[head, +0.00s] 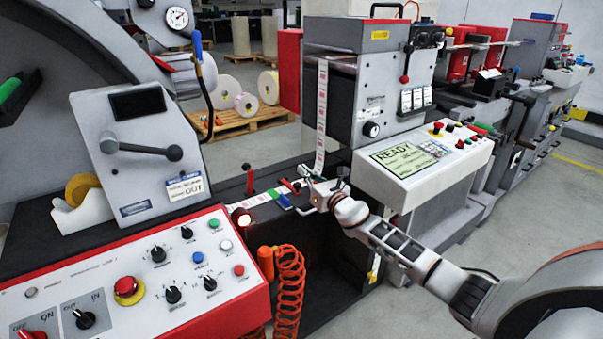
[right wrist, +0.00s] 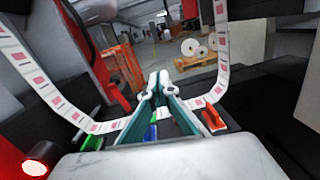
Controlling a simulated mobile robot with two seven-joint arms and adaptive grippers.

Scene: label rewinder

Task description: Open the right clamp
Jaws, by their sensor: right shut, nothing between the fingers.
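The right clamp's red handle (head: 289,185) lies low and tilted beside the label web in the head view. In the right wrist view its orange-red handle (right wrist: 213,119) is right of my fingers. The left clamp's dark red lever (head: 249,180) stands upright; it also shows in the right wrist view (right wrist: 112,78). My right gripper (head: 308,187) is at the right clamp in the head view. In the right wrist view its fingers (right wrist: 157,80) are together and empty, over the splice area. I cannot tell whether they touch the handle. My left gripper is not in view.
The printed label web (head: 321,120) runs down and across the splice area. A lit red lamp (head: 243,219) is at the left, with an orange coiled hose (head: 290,285) below. The READY panel (head: 410,160) stands right of my gripper.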

